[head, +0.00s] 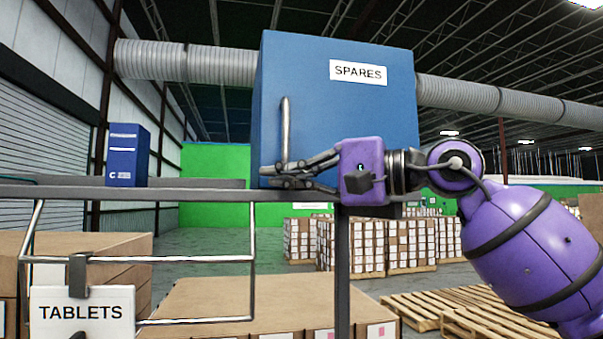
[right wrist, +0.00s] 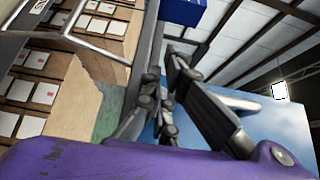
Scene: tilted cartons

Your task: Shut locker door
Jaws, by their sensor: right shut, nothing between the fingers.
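The blue locker (head: 335,110) with a SPARES label (head: 358,72) stands on the grey shelf rail. Its front door faces me and looks flush or nearly so; I cannot tell if a small gap is left. A grey vertical handle (head: 285,130) is at the door's left side. My right gripper (head: 275,176) is shut and empty, pointing left across the lower front of the door, near the handle's lower end. Contact is unclear. In the right wrist view its fingers (right wrist: 163,78) lie beside the blue locker surface (right wrist: 285,125). My left gripper is not in view.
A small dark blue box (head: 127,155) stands on the shelf (head: 200,194) left of the locker; it also shows in the right wrist view (right wrist: 184,10). A TABLETS sign (head: 82,312) hangs below. Cartons (head: 235,300) and pallets (head: 450,308) lie lower down.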

